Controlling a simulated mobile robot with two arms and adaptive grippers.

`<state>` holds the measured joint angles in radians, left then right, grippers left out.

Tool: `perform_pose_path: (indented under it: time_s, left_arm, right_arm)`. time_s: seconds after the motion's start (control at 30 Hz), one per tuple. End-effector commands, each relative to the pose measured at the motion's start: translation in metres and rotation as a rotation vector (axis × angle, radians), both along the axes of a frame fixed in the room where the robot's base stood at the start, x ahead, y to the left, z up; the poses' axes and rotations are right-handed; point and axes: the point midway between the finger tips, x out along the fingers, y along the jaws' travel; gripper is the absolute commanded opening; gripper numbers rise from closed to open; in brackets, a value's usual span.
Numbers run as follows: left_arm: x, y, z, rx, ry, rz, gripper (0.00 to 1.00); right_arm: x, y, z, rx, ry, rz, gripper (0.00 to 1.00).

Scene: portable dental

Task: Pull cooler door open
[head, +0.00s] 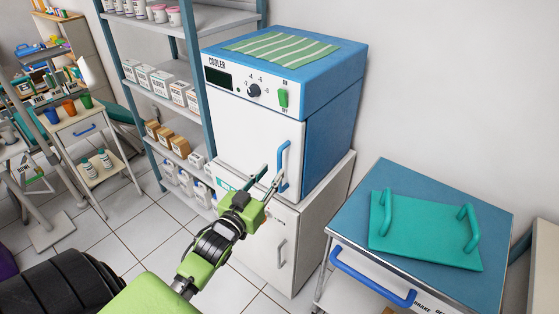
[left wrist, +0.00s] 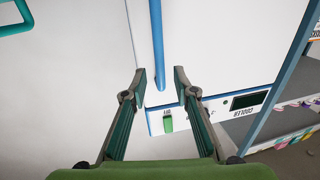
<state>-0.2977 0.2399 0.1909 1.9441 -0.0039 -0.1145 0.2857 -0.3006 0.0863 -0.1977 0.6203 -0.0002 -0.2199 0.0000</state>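The white cooler (head: 255,135) with blue sides has a closed door and a vertical blue handle (head: 283,163) at the door's right edge. My left gripper (head: 271,178) is in front of the lower part of this handle, its fingers apart. In the left wrist view the cooler appears upside down. There the handle (left wrist: 157,45) lines up between the two fingertips of the open left gripper (left wrist: 160,76). I cannot tell whether the fingers touch it or how far they reach around it. My right gripper is in neither view.
The cooler stands on a white cabinet (head: 290,240). A shelf rack (head: 195,62) with boxes is close on the left. A blue-topped cart (head: 345,215) with a teal tray (head: 420,235) stands to the right.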

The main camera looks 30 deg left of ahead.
Motion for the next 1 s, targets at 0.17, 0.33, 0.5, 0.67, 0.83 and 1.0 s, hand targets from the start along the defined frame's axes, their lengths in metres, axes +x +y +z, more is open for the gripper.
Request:
perform_pose_path:
  time_s: [0.17,0.33,0.5,0.67,0.83,1.0]
  left_arm:
    - [0.035,0.004,0.002,0.001,-0.001,0.000,0.27]
    - [0.054,0.006,0.001,0.001,0.000,0.000,0.27]
    - [0.060,0.007,0.000,0.001,0.001,0.000,0.27]
    - [0.061,0.007,0.000,0.001,0.001,0.000,0.27]
    - [0.060,0.007,0.000,0.001,0.001,0.000,0.01]
    - [0.060,0.007,0.000,0.001,0.001,0.000,0.00]
  right_arm:
    - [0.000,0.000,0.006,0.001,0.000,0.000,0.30]
    - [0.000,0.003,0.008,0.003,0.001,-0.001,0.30]
    - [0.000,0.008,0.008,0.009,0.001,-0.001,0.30]
    - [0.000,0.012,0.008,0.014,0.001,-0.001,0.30]
    - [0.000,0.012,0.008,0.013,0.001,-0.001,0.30]
    - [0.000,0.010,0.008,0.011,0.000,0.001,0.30]
